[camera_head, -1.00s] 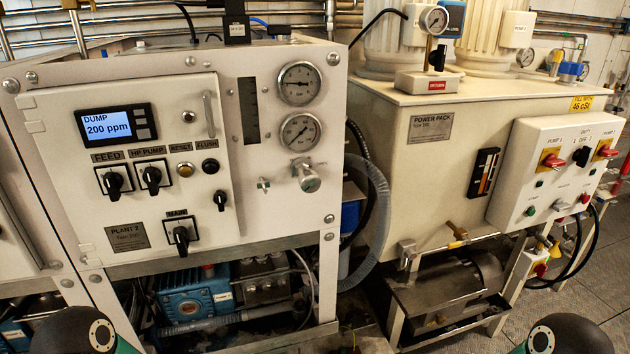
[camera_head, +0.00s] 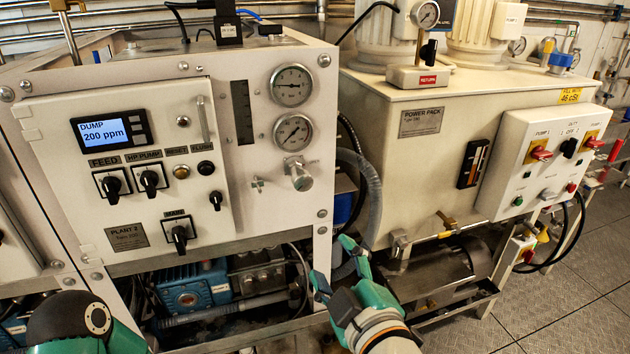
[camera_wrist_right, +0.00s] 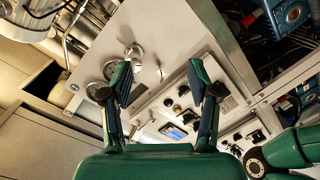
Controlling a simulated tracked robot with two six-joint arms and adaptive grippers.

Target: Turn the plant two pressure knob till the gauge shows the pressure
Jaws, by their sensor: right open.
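The plant 2 panel (camera_head: 125,238) carries a silver pressure knob (camera_head: 301,178) below two round gauges. The upper gauge (camera_head: 292,85) and the lower gauge (camera_head: 293,132) have white dials; their figures are too small to read. My right gripper (camera_head: 332,265) is open and empty, below and slightly right of the knob, apart from it. In the right wrist view the gripper (camera_wrist_right: 160,80) points at the panel, with the knob (camera_wrist_right: 134,55) beyond its fingers, nearer the left one. My left gripper is out of view.
The display (camera_head: 108,132) reads DUMP 200 ppm. A small valve (camera_head: 258,184) sits left of the knob. A grey hose (camera_head: 370,205) runs right of the panel, beside the power pack (camera_head: 400,170). A blue pump (camera_head: 195,290) lies below the panel.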

